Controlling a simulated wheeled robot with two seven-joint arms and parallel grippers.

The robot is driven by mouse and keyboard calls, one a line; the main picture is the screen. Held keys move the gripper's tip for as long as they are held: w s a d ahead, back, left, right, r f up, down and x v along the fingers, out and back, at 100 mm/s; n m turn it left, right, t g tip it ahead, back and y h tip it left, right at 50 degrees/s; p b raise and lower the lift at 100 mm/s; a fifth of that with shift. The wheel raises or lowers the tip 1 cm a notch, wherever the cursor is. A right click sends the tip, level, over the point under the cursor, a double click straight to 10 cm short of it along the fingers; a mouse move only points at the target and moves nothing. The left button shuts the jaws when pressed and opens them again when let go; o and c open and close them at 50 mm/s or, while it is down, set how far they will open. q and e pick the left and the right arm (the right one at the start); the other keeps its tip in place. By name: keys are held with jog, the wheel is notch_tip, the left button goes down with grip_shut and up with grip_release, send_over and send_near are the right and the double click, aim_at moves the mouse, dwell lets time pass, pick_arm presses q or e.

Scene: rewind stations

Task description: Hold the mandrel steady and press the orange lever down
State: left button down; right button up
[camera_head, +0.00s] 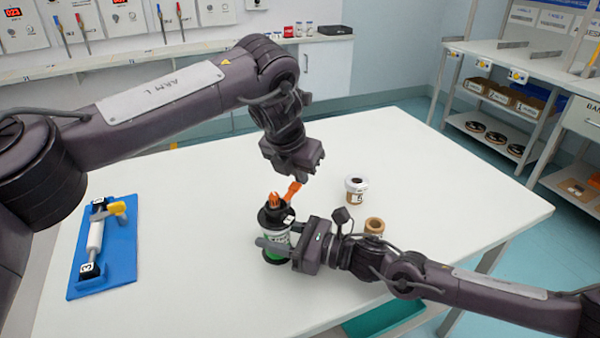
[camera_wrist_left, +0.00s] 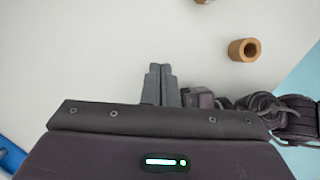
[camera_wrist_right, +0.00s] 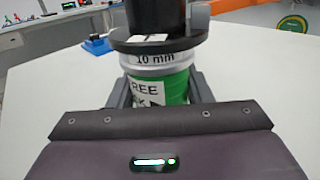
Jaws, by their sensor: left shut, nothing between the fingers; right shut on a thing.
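The mandrel (camera_head: 276,240) appears to be the upright green and black cylinder on the table, with a "10 mm" band. It also shows in the right wrist view (camera_wrist_right: 160,84). The orange lever (camera_head: 292,190) stands up at its top, tilted to the right. My right gripper (camera_head: 277,250) is shut around the cylinder's body, one finger on each side. My left gripper (camera_wrist_left: 161,72) is shut and empty, pointing down just above the lever in the head view. I cannot tell whether it touches the lever, which its wrist view does not show.
A blue board (camera_head: 116,275) with a white roller and yellow handle lies at the left. Shelves (camera_head: 500,100) stand at the back right. The table's far middle is clear.

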pick_arm(q)
jog(key=shift+a, duration=0.1)
dwell(0.7)
jog(key=shift+s+a+f, duration=0.15)
jog(key=shift+s+a, duration=0.25)
jog(key=shift+s, duration=0.25)
jog(key=w+d+r, duration=0.3)
jog(key=w+r, duration=0.1)
jog(key=r, duration=0.4)
jog(key=shift+w+r, duration=0.15)
jog(key=shift+r, duration=0.25)
dwell(0.4)
